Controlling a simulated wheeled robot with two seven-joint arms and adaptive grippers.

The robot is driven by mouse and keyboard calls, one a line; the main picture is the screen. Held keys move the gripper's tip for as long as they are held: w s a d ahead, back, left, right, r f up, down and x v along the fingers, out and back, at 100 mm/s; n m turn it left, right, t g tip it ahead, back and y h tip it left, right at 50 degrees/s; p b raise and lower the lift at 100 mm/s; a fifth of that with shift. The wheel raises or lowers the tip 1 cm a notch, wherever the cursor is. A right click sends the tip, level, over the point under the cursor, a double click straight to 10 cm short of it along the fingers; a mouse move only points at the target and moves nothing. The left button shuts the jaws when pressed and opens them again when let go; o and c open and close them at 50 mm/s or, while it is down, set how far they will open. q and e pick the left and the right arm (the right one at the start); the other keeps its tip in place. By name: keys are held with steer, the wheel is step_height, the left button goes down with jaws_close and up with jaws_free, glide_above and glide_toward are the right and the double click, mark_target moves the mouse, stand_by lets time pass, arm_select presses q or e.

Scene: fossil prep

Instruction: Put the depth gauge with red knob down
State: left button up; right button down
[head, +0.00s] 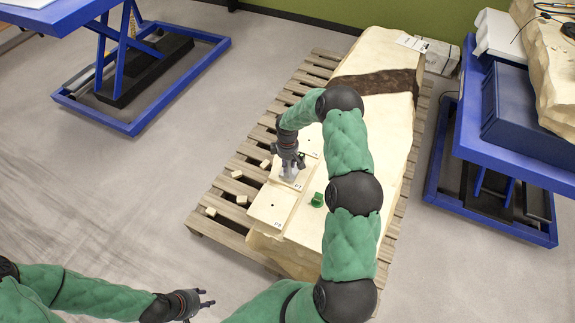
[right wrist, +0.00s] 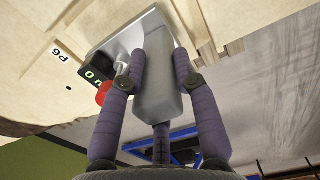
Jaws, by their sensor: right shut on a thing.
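The depth gauge (right wrist: 155,85) has a grey body, a flat light-grey base, a dark display with green digits and a red knob (right wrist: 103,94). My right gripper (right wrist: 158,62) is shut on the gauge's grey body, one finger on each side. In the head view, my right gripper (head: 289,163) is over the pale square plates on the stone block, with the gauge (head: 288,176) below its fingers. The gauge's base is at or just above a plate; I cannot tell whether it touches. My left gripper (head: 207,298) is open and empty, low over the floor, away from the block.
The pale stone block (head: 385,125) lies on a wooden pallet (head: 240,165) with several small wood pieces. A pale plate with a hole (head: 270,206) is nearer me. A green object (head: 317,200) sits right of the gauge. Blue lift tables (head: 140,110) stand at both sides.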

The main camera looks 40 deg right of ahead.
steer(key=shift+w+d+f, duration=0.1)
steer(key=shift+w+f, duration=0.05)
steer(key=shift+f, duration=0.2)
steer(key=c, duration=0.9)
jaws_free()
steer(key=shift+f, duration=0.1)
steer(key=shift+c, duration=0.2)
